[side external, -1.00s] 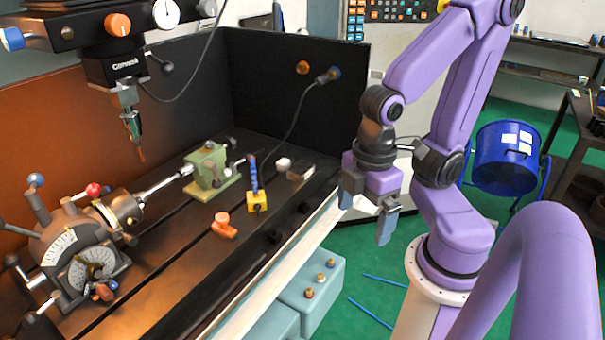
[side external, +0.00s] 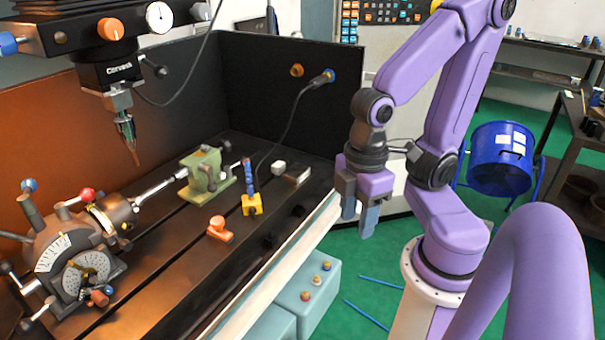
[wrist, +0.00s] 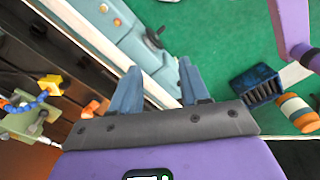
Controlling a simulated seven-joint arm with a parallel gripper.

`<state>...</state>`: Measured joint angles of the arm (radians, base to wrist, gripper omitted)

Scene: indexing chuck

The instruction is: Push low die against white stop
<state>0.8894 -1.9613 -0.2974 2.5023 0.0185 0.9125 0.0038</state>
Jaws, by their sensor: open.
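A small white block (side external: 278,168), which looks like the white stop, sits on the dark machine table near its back right. A low grey-brown block (side external: 296,174), which looks like the low die, lies just right of it. I cannot tell whether the two touch. My gripper (side external: 358,212) is open and empty, pointing down just right of the table's edge, apart from both blocks. In the wrist view my gripper's two blue-grey fingers (wrist: 158,85) stand apart with nothing between them. I cannot make out either block in the wrist view.
A yellow base with a blue segmented hose (side external: 251,203), a green fixture (side external: 207,170) and an orange piece (side external: 219,229) stand left of the blocks. A dark back panel (side external: 290,95) rises behind. A pale rail (side external: 290,255) edges the table.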

